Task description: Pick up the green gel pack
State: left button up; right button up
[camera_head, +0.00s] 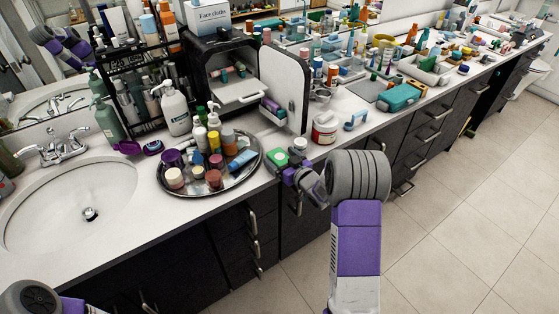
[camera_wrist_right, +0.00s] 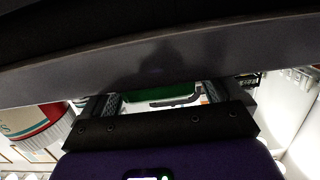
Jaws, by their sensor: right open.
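The green gel pack (camera_head: 277,158) is a small green shape at the counter's front edge, just right of the round tray. In the right wrist view the green surface (camera_wrist_right: 162,93) shows between the two fingers, partly hidden by a dark curved surface above. My right gripper (camera_head: 281,165) is at the gel pack, with its fingers apart on either side of the green in the wrist view. I cannot tell whether they touch it. Part of my left arm shows at the bottom left, but its gripper is out of view.
The round metal tray (camera_head: 250,167) crowded with bottles and jars is left of the gripper. A red-and-white jar (camera_head: 325,127) and an open black cabinet (camera_head: 214,66) stand close behind. The sink (camera_head: 70,200) is at left. Floor (camera_head: 460,200) at right is clear.

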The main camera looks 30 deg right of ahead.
jog(key=shift+w, duration=0.55)
jog(key=c, duration=1.1)
